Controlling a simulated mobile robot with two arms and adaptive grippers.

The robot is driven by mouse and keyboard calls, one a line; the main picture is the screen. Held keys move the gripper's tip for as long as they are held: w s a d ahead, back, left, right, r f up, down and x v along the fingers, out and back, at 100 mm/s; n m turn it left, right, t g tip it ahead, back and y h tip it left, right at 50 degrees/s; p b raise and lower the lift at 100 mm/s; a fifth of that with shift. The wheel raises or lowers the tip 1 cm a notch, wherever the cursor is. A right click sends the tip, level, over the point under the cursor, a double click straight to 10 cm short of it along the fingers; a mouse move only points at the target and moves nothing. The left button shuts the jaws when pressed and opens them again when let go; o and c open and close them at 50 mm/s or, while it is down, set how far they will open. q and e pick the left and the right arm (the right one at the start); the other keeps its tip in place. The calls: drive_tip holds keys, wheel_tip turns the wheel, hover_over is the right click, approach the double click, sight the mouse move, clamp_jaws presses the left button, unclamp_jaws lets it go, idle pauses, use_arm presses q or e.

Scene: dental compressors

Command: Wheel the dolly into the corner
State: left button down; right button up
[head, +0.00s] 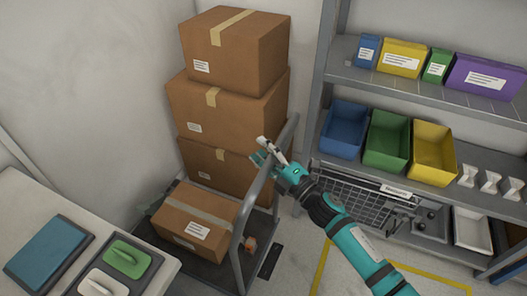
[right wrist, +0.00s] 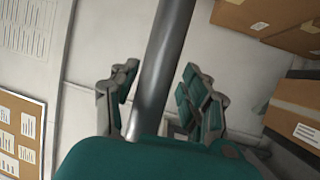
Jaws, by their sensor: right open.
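The dolly (head: 205,268) has a dark flat deck and a grey tubular handle (head: 251,203). One cardboard box (head: 195,220) lies on the deck, beside a stack of several boxes (head: 225,110) near the walls. My right gripper (head: 262,152) is at the upper part of the handle with its fingers open. In the right wrist view, the grey handle tube (right wrist: 167,70) runs between the two spread fingers (right wrist: 160,98), with gaps showing on both sides. My left gripper is not in view.
A shelf rack (head: 318,75) with coloured bins stands at the right. A wire basket (head: 355,190) is low in it. A white table (head: 25,195) stands at the lower left. Yellow floor lines (head: 321,268) mark clear floor beside the dolly.

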drive_tip(key=v, duration=1.2)
